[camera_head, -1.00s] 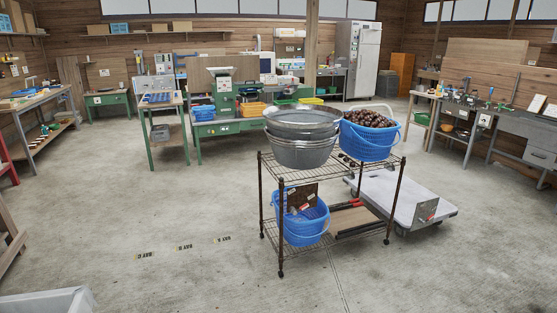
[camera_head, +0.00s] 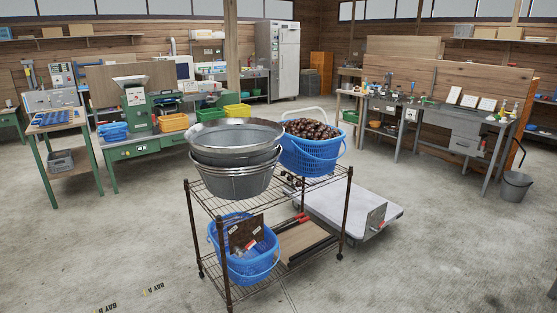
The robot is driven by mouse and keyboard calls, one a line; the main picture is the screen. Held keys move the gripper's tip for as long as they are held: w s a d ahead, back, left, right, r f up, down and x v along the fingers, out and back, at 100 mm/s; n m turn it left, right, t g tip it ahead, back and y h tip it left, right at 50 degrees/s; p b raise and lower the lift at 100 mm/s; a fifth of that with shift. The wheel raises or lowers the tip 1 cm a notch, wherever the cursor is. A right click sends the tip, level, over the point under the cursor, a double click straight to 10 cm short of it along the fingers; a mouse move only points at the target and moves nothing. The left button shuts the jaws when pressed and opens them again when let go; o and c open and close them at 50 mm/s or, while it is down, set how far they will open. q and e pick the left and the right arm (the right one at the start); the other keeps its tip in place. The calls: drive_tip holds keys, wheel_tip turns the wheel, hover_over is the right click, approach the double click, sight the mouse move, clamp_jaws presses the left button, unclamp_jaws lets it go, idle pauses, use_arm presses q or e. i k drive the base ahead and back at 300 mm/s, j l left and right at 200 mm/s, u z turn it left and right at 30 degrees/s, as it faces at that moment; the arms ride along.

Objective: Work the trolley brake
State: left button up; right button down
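A low flat trolley (camera_head: 325,205) with a pale grey deck stands on the floor behind and right of a wire shelf cart (camera_head: 215,290). A small grey plate (camera_head: 376,221) stands upright at the deck's near right edge, with a small mark on it. I cannot tell whether this plate is the brake. The shelf cart hides the trolley's left part. A pale curved bar (camera_head: 312,111) rises behind the blue basket; I cannot tell whether it belongs to the trolley. Neither of my grippers is in view.
The shelf cart carries stacked metal tubs (camera_head: 238,180), a blue basket of chestnuts (camera_head: 312,155) and a lower blue basket (camera_head: 245,265). Workbenches (camera_head: 440,122) line the back right. A grey bucket (camera_head: 515,186) stands right. Floor right of the trolley is clear.

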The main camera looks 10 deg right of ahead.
sight(382, 224)
drive_tip(key=i+l+z, duration=0.15)
drive_tip(key=i+z, duration=0.3)
drive_tip(key=i+l+z, duration=0.1)
drive_tip(key=i+z, duration=0.15)
drive_tip(key=z, duration=0.25)
drive_tip(key=i+j+z, duration=0.1)
drive_tip(key=i+z, duration=0.35)
drive_tip(key=i+l, duration=0.1)
drive_tip(key=i, duration=0.45)
drive_tip(key=i+l, duration=0.1)
drive_tip(key=i, duration=0.4)
drive_tip(key=i+u, duration=0.4)
drive_tip(key=i+l+u, duration=0.2)
drive_tip(key=i+u, duration=0.15)
drive_tip(key=i+l+u, duration=0.25)
drive_tip(key=u, duration=0.15)
drive_tip(key=i+l+u, duration=0.35)
drive_tip(key=i+l, duration=0.05)
